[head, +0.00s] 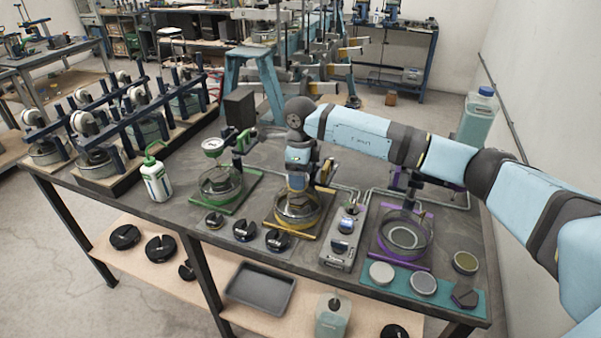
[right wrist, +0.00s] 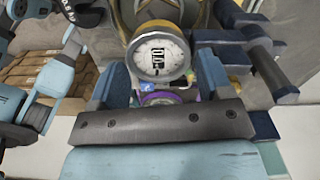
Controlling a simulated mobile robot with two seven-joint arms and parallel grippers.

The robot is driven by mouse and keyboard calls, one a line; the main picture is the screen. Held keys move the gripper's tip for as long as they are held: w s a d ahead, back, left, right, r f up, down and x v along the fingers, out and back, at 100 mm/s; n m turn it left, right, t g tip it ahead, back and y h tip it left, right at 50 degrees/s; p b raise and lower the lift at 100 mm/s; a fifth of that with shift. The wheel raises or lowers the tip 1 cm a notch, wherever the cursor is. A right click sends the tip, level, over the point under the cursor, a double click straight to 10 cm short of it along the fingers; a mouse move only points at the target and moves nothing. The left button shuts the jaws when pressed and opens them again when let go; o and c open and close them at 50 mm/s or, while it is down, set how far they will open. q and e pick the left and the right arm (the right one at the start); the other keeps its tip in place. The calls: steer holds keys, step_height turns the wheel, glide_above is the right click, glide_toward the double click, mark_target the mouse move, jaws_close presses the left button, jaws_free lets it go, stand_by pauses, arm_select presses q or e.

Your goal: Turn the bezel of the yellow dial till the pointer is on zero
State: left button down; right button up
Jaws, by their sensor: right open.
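The dial (right wrist: 158,57) has a round white face with dark marks and a pale rim in the right wrist view. Its pointer is too small to read. I take it as the yellow dial, since in the head view my right gripper (head: 298,182) is over the yellow-based stand (head: 277,231) with its glass bowl (head: 298,212). There the gripper hides the dial. In the right wrist view my right gripper (right wrist: 157,78) is open, its two blue fingers either side of the dial's lower part. Contact with the rim cannot be told. My left gripper is not in view.
A green stand with a white dial (head: 213,146) is to the left, a purple stand (head: 404,240) to the right. A grey switch box (head: 341,246) sits between yellow and purple. A green-capped bottle (head: 156,180) and loose dark weights (head: 245,231) share the bench.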

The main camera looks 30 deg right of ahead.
step_height(320, 180, up, 14)
steer(key=b, duration=0.1)
steer(key=shift+f, duration=0.15)
stand_by(0.5)
